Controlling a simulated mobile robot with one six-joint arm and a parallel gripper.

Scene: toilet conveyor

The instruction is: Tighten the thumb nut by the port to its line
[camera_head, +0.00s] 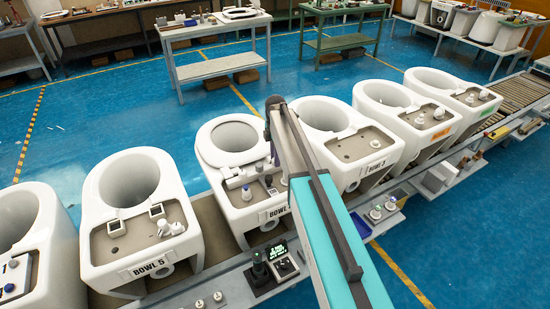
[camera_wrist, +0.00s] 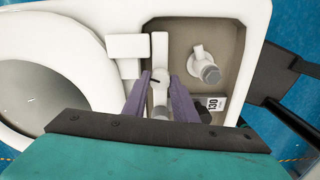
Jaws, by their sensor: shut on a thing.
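In the wrist view, my gripper (camera_wrist: 160,88) has its two purple fingers shut on a small pale round knob, the thumb nut (camera_wrist: 159,95). A short dark mark shows near the top of the nut; whether it meets a line cannot be told. The nut sits in the grey-brown recessed deck (camera_wrist: 187,45) of a white toilet bowl. In the head view this appears to be the bowl (camera_head: 216,172) with a ring seat, above the label BOWL 4 (camera_head: 275,213). My teal arm hides part of the deck there, and the fingers are not clear.
A second pale fitting with a grey cap (camera_wrist: 208,72) stands right of the nut, above a label reading 130 (camera_wrist: 212,103). White blocks (camera_wrist: 125,48) lie left. Neighbouring bowls (camera_head: 130,185) line the conveyor on both sides. A small green-lit display (camera_head: 278,250) stands in front.

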